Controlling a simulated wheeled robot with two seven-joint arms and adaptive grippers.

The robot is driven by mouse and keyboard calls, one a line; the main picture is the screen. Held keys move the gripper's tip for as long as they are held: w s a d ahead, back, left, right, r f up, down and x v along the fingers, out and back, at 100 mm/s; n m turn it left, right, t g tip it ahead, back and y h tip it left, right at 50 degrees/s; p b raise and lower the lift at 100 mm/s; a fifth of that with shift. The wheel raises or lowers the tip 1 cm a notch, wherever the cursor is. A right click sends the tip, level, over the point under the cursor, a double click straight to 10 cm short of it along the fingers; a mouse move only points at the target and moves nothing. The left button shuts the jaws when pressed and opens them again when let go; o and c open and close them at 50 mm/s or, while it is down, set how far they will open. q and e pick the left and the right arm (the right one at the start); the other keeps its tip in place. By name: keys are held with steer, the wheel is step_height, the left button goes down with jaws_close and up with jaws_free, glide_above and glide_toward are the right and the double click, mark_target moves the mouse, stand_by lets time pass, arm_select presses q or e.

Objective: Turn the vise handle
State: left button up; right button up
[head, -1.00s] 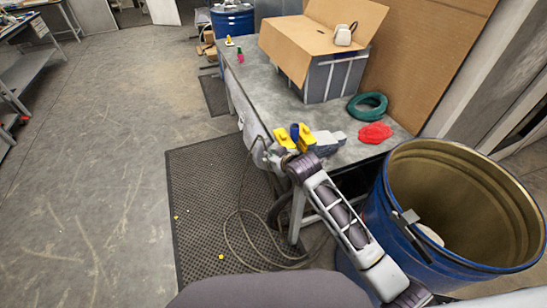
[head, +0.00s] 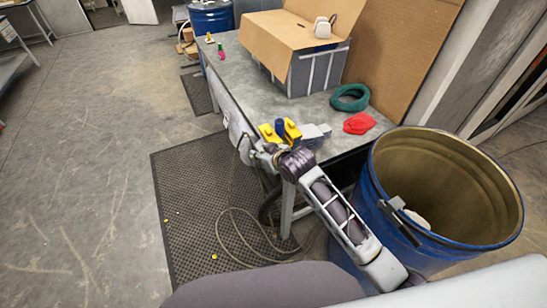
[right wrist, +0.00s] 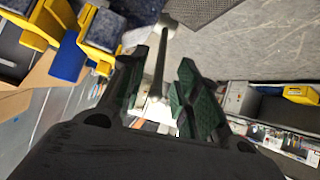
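The vise (head: 292,129), with yellow and blue jaw parts and a grey body, sits at the near edge of the grey workbench (head: 222,73). Its yellow and blue parts (right wrist: 97,42) also show at the upper left of the right wrist view. The vise handle (right wrist: 158,65) is a thin metal bar with a knobbed end. My right gripper (head: 262,152) is at the bench edge, beside the vise. In the right wrist view its green-padded fingers (right wrist: 163,80) stand apart on either side of the bar, with gaps visible. The handle cannot be made out in the head view. My left gripper is out of view.
A red cloth-like item (head: 360,123), a green coil (head: 350,97) and a cardboard box (head: 290,35) lie on the bench. An open blue drum (head: 440,190) stands close to my right arm. A black mat (head: 205,200) and open floor are at the left.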

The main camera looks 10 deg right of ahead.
steer(key=v, duration=0.8)
steer(key=shift+s+r, duration=0.15)
steer(key=shift+d, duration=0.1)
